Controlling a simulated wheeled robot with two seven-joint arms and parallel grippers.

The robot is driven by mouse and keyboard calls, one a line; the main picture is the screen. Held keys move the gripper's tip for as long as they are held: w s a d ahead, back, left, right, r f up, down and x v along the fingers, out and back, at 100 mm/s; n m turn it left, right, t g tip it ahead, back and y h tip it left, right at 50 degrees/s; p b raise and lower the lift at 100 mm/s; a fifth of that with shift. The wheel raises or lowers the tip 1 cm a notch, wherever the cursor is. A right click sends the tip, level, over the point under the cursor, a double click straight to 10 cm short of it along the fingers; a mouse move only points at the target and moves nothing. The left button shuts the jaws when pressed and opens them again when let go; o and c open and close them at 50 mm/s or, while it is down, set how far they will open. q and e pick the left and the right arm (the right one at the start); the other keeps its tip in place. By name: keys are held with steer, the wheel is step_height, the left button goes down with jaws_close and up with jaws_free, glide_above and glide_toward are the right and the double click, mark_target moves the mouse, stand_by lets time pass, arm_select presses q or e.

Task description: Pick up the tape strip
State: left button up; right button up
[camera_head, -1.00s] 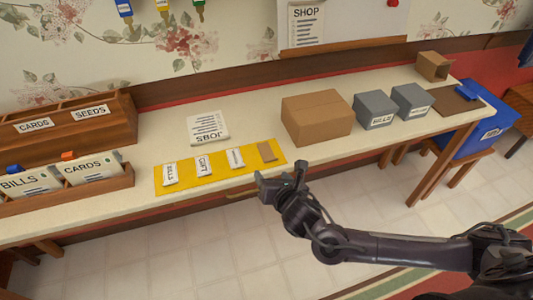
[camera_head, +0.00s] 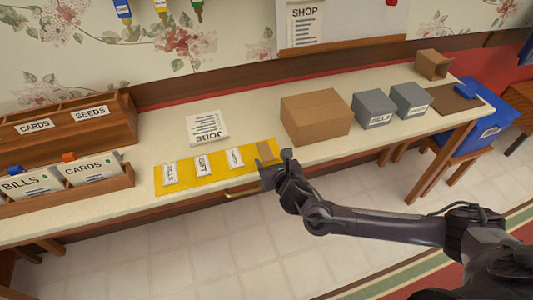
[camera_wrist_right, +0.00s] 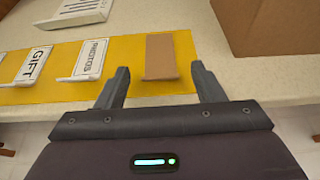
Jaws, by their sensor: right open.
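The tape strip is a small brown piece (camera_wrist_right: 160,56) lying at the right end of a yellow mat (camera_wrist_right: 118,92) on the table. In the head view the strip (camera_head: 265,151) shows just beyond my right gripper (camera_head: 273,161). My left gripper is not in view.
White labelled cards, GIFT (camera_wrist_right: 35,66) and PHOTOS (camera_wrist_right: 90,58), lie left of the strip. A cardboard box (camera_head: 316,118) stands to its right, with grey boxes (camera_head: 373,109) beyond. A JOBS sheet (camera_head: 207,127) lies behind the mat. Wooden card holders (camera_head: 70,125) fill the left end.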

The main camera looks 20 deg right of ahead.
steer(key=c, duration=1.1)
steer(key=shift+o, duration=0.2)
steer(key=shift+r, duration=0.15)
